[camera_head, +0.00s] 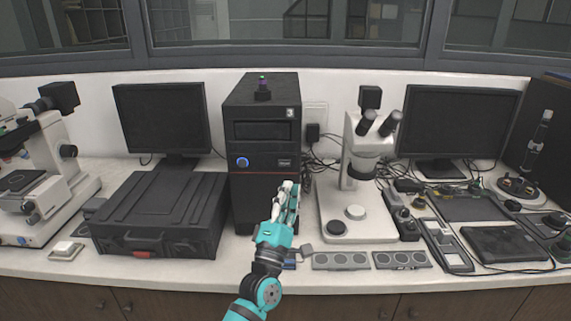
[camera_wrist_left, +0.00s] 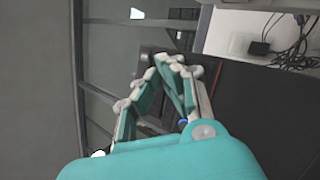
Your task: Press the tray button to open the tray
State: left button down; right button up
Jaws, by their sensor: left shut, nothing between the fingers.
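The black tower unit (camera_head: 262,185) stands upright in the middle of the bench in the head view. Its front has a recessed dark panel (camera_head: 262,131), a blue-ringed round button (camera_head: 242,162) and a small light-marked element (camera_head: 284,162). I cannot tell which of these is the tray button, and no open tray shows. My left gripper (camera_head: 289,185) is shut and empty in front of the tower's lower right front. Its fingertips appear just below the small element; contact cannot be told. The left wrist view shows the closed fingers (camera_wrist_left: 171,62) and part of the blue ring (camera_wrist_left: 183,122) behind them.
A black case (camera_head: 165,205) lies left of the tower. A white stereo microscope (camera_head: 357,215) stands to its right, with cables (camera_head: 318,155) between. Monitors (camera_head: 162,118) stand behind. Small grey panels (camera_head: 340,261) lie along the front edge.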

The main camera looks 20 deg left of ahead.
aim_at(284, 163)
pick_arm(q)
jog(key=shift+w, duration=0.1)
jog(key=w+b, duration=0.1)
jog(key=w, duration=0.1)
jog(key=w+a+b, duration=0.1)
jog(key=w+b, duration=0.1)
jog(key=w, duration=0.1)
jog(key=w+a+b, duration=0.1)
jog(key=w+b, duration=0.1)
jog(key=w, duration=0.1)
jog(key=shift+w+a, duration=0.2)
dwell(1.1)
jog(key=shift+f, duration=0.1)
jog(key=shift+w+a+b, duration=0.1)
jog(key=shift+w+b, duration=0.3)
jog(key=shift+b, duration=0.15)
